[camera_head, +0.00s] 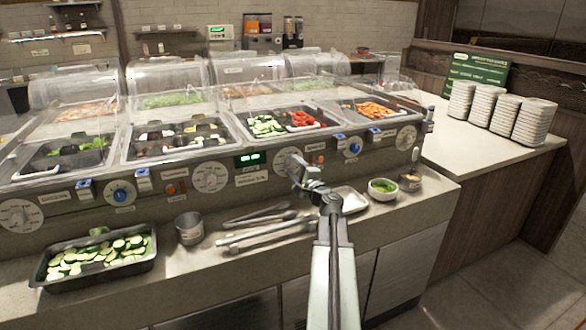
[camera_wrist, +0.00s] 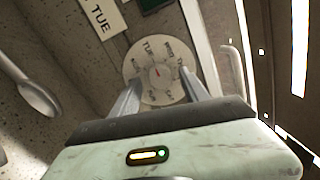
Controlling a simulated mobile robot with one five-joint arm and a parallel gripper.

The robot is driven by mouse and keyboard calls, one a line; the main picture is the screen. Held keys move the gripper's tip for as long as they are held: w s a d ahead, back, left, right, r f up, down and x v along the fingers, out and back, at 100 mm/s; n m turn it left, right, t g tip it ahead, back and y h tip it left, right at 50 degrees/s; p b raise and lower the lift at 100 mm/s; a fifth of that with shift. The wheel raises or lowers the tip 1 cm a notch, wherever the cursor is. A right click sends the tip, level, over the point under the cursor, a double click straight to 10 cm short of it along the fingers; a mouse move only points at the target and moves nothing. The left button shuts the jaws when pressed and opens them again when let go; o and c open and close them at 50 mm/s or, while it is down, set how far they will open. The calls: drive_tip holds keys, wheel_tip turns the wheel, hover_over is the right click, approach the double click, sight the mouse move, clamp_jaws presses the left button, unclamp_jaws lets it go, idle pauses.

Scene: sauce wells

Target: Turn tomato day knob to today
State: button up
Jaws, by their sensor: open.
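A round pale day knob (camera_wrist: 145,60) is in the middle of the wrist view, marked with day names, TUE and WED among them near its top. A small red mark shows near its centre. My gripper (camera_wrist: 160,76) is open, with one finger on each side of the knob's middle; I cannot tell whether they touch it. In the head view the knob (camera_head: 283,157) is on the counter front below the red tomatoes (camera_head: 303,118), partly hidden by my gripper (camera_head: 298,170). A white card (camera_wrist: 97,16) reading TUE is at the wrist view's upper left.
Similar dials (camera_head: 210,177) and blue knobs (camera_head: 121,193) line the same panel. On the ledge below are tongs (camera_head: 262,232), a metal cup (camera_head: 189,228), a tray of cucumber slices (camera_head: 150,255) and a green-filled bowl (camera_head: 382,196). Plate stacks (camera_head: 485,106) stand at right.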

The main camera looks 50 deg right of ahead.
drive_tip(key=v, duration=0.7)
drive_tip(key=shift+s, duration=0.2)
drive_tip(key=shift+r, duration=0.1)
